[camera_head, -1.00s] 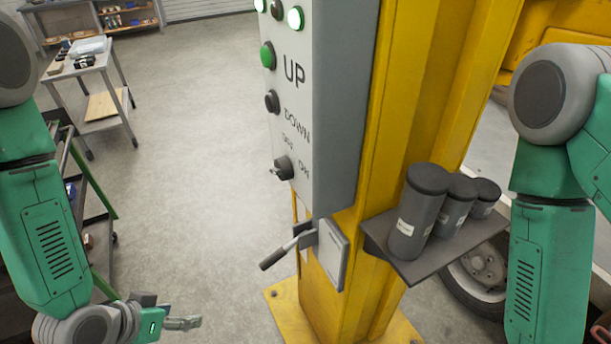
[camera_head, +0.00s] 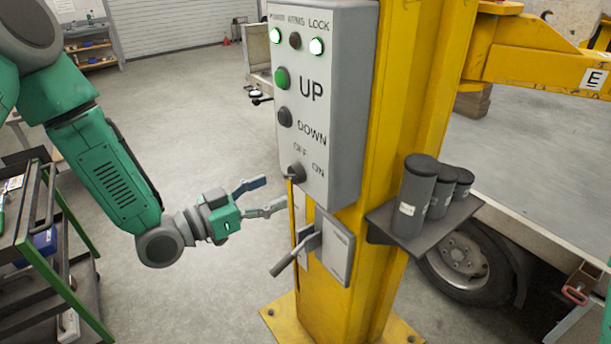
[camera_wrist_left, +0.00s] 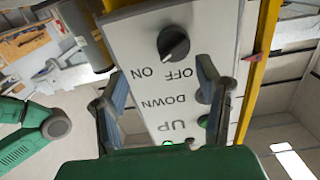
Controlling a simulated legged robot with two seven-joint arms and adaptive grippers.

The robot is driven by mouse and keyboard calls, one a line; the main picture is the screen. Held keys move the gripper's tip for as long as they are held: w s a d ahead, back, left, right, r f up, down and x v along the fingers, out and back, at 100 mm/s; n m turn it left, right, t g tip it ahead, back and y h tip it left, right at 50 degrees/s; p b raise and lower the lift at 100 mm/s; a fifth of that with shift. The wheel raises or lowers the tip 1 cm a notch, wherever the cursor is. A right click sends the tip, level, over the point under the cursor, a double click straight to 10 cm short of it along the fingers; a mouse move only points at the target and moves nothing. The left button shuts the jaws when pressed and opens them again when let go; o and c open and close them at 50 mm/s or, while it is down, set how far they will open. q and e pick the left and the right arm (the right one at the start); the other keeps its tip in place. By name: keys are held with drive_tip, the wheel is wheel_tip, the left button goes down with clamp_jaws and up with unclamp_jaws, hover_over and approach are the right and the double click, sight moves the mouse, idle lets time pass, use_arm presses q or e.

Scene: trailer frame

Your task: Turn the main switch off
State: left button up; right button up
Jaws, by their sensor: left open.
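The main switch is a black rotary knob (camera_head: 293,173) low on the grey control box (camera_head: 345,110), below the OFF and ON labels. In the left wrist view the box is upside down and the knob (camera_wrist_left: 173,43) is fully visible, beyond the fingers. My left gripper (camera_head: 275,194) is open and empty, just left of the knob and apart from it. Its two fingers also show in the left wrist view (camera_wrist_left: 155,88). My right gripper is out of view.
Below the box, a lever (camera_head: 295,255) sticks out from the yellow post (camera_head: 375,290). A shelf (camera_head: 425,237) with dark canisters (camera_head: 415,195) juts out right. A green cart (camera_head: 45,255) stands left. The floor left of the post is clear.

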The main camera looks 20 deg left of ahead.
sight(287, 177)
use_arm(q)
drive_tip(key=w, duration=0.3)
drive_tip(key=w+p, duration=0.1)
drive_tip(key=w, duration=0.1)
drive_tip(key=shift+w+a+f, duration=0.1)
drive_tip(key=shift+a+f, duration=0.05)
drive_tip(key=shift+f, duration=0.2)
drive_tip(key=d, duration=0.1)
drive_tip(key=w+d, duration=0.1)
drive_tip(key=d, duration=0.2)
drive_tip(key=shift+w+r, duration=0.2)
drive_tip(key=shift+r, duration=0.05)
drive_tip(key=shift+d, duration=0.2)
drive_tip(key=c, duration=0.5)
drive_tip(key=shift+a, duration=0.35)
drive_tip(key=c, duration=0.3)
drive_tip(key=shift+s+a, duration=0.1)
drive_tip(key=shift+a, duration=0.5)
drive_tip(key=shift+c, duration=0.7)
drive_tip(key=shift+s+a+r+t, duration=0.1)
drive_tip(key=shift+t, duration=0.2)
drive_tip(key=shift+c, duration=0.4)
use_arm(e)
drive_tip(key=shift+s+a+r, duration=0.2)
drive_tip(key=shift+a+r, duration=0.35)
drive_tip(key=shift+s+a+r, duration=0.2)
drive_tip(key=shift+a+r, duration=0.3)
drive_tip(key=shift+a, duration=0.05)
